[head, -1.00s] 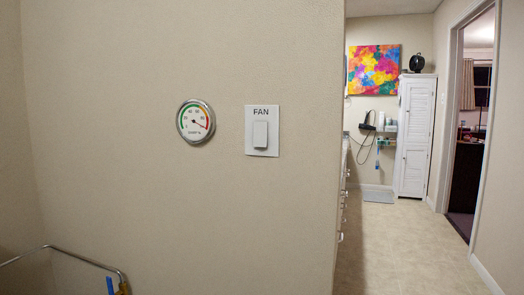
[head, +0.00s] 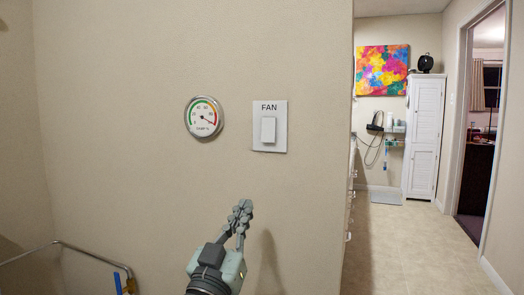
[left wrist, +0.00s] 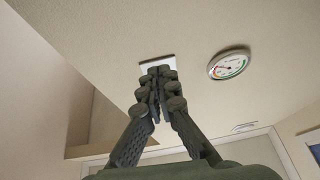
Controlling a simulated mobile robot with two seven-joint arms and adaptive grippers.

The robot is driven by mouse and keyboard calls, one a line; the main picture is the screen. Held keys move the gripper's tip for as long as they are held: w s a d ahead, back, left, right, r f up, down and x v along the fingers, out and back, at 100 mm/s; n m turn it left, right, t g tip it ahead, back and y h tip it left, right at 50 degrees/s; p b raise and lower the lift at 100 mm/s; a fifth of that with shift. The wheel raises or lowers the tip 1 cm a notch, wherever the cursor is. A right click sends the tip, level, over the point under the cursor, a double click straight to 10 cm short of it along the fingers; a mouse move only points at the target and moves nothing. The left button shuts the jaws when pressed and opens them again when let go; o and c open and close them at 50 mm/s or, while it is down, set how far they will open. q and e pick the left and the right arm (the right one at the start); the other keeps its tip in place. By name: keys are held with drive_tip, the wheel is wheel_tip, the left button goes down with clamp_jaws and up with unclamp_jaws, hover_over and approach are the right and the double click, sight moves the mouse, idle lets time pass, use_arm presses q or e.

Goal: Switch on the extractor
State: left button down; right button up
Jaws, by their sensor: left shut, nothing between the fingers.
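The extractor switch is a white wall plate (head: 269,107) marked FAN with a pale rocker (head: 268,130) in its middle. In the left wrist view the plate (left wrist: 158,61) shows partly behind the fingertips. My left gripper (head: 242,206) is shut and empty. In the head view it is below the plate and a little to its left, pointing up, apart from the plate. In the left wrist view its closed fingertips (left wrist: 159,72) line up with the plate. I cannot tell which way the rocker is tipped. My right gripper is not in view.
A round damp gauge (head: 204,117) hangs on the wall left of the plate; it also shows in the left wrist view (left wrist: 229,64). A metal rail (head: 95,252) with a blue item is low at left. The wall ends right of the plate, where a passage floor (head: 405,240) opens.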

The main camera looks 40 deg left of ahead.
sight(267, 134)
use_arm(q)
wheel_tip(267, 134, up, 6)
drive_tip(key=s+d+t+h, duration=0.1)
drive_tip(key=s+t, duration=0.1)
drive_tip(key=shift+s+d+r+m+t, duration=0.15)
drive_tip(key=shift+s+m+t, duration=0.25)
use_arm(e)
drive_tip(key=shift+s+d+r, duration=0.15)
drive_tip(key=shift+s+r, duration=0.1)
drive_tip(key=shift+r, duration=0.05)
